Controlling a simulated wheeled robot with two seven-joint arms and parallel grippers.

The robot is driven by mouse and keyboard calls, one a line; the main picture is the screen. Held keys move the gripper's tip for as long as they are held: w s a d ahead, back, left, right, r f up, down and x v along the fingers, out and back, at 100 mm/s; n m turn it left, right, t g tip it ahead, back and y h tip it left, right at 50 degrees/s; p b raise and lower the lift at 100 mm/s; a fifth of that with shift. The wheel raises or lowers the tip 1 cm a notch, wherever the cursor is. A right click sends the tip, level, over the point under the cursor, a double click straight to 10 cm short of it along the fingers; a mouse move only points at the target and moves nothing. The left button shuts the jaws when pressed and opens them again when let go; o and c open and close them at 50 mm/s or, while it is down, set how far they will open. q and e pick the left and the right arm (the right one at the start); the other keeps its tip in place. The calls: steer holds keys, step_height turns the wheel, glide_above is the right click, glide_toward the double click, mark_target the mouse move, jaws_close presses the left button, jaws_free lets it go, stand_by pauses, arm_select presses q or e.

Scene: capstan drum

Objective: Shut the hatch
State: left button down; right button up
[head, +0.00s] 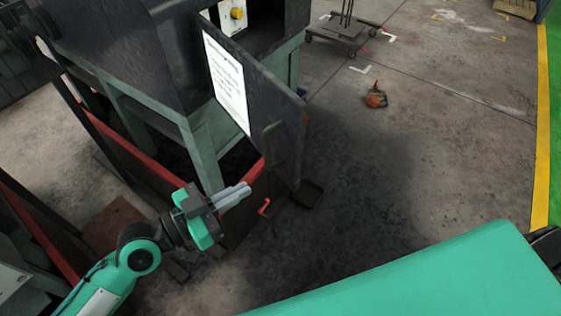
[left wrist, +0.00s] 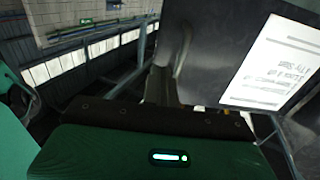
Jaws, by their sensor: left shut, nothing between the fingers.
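The hatch (head: 262,92) is a dark grey panel with a white printed sheet, and it stands swung open from the dark cabinet (head: 165,60). A bar handle (head: 270,150) is near its lower free edge. My left gripper (head: 240,193) is shut and empty, left of and below the handle, and appears apart from the panel. In the left wrist view, the hatch (left wrist: 215,60) fills the upper right, with the handle (left wrist: 182,55) at its left side. My right gripper is not in view.
Inside the opening is a pale panel with a yellow knob (head: 237,13). The cabinet stands on a green frame (head: 205,150) with a red rail (head: 135,165) around it. A wheeled trolley (head: 345,35) and an orange object (head: 375,96) are on the floor.

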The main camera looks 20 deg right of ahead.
arm_select(q)
steer(key=p, duration=0.4)
glide_toward(294, 161)
steer(key=x, duration=0.5)
steer(key=shift+d+r, duration=0.1)
steer(key=shift+r, duration=0.05)
steer(key=shift+p+x, duration=0.5)
steer(key=shift+x, duration=0.35)
steer(key=shift+w, duration=0.1)
